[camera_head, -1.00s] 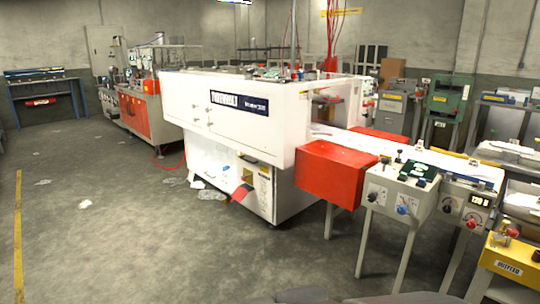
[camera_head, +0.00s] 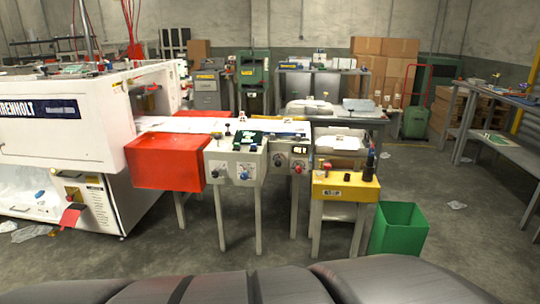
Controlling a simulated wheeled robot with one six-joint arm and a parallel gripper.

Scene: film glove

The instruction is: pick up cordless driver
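I cannot make out a cordless driver for certain in the head view. A small dark upright object (camera_head: 369,164) stands at the right end of the yellow-fronted station (camera_head: 345,189), too small to identify. Small items also lie on the grey control panel (camera_head: 235,172), and a small greenish item (camera_head: 497,139) lies on the bench at the right. My gripper is not in view.
A white machine (camera_head: 60,140) with a red box (camera_head: 165,162) and a conveyor fills the left. A green bin (camera_head: 398,229) stands beside the yellow station. A grey workbench (camera_head: 512,150) stands at the right edge. The floor between bin and bench is mostly clear.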

